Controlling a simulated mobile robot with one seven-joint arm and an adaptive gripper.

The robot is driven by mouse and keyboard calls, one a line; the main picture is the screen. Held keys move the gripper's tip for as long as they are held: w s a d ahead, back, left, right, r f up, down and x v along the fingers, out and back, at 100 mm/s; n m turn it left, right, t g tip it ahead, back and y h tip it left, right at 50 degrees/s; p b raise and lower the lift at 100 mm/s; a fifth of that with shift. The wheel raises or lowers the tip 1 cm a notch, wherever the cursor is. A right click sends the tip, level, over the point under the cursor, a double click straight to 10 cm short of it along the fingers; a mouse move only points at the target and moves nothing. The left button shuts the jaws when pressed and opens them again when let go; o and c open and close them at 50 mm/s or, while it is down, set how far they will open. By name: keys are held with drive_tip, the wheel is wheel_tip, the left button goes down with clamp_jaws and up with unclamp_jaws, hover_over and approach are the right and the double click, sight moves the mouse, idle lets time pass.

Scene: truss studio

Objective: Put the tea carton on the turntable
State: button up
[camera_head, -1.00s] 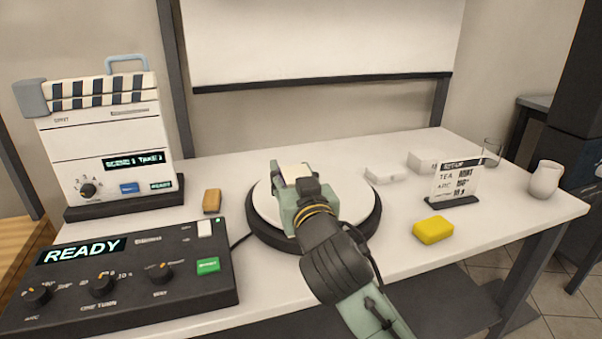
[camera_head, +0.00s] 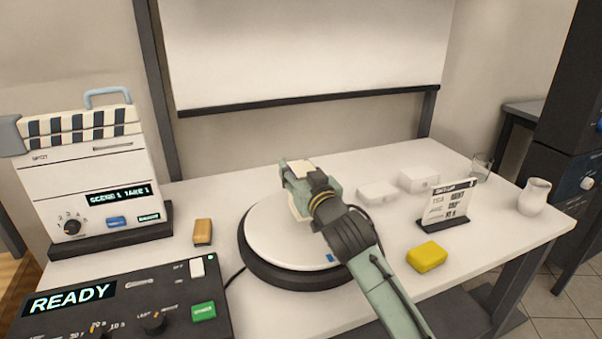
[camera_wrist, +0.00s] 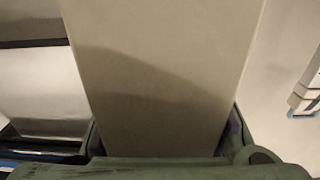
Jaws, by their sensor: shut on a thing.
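The tea carton, a plain beige block, fills the middle of the wrist view (camera_wrist: 160,70) between my fingers. In the head view my gripper (camera_head: 298,182) is shut on it, above the back part of the turntable. My gripper hides most of the carton there; a pale piece (camera_head: 299,206) shows beside the fingers. The turntable (camera_head: 272,240) is a round white plate with a dark base. A small blue mark shows near its front right. I cannot tell whether the carton touches the plate.
A yellow block (camera_head: 427,257) and a sign stand (camera_head: 447,206) are right of the turntable. White boxes (camera_head: 418,180), a glass and a jug (camera_head: 534,197) stand behind. A control box (camera_head: 120,305), a clapperboard device (camera_head: 95,185) and an orange-brown block (camera_head: 202,232) are left.

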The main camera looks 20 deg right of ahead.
drive_tip(key=shift+w+d, duration=0.5)
drive_tip(key=shift+w, duration=0.15)
drive_tip(key=f, duration=0.2)
drive_tip(key=f+p, duration=0.1)
drive_tip(key=shift+w+d+f, duration=0.2)
drive_tip(key=shift+f, duration=0.15)
drive_tip(key=shift+f, duration=0.15)
drive_tip(key=o, duration=1.2)
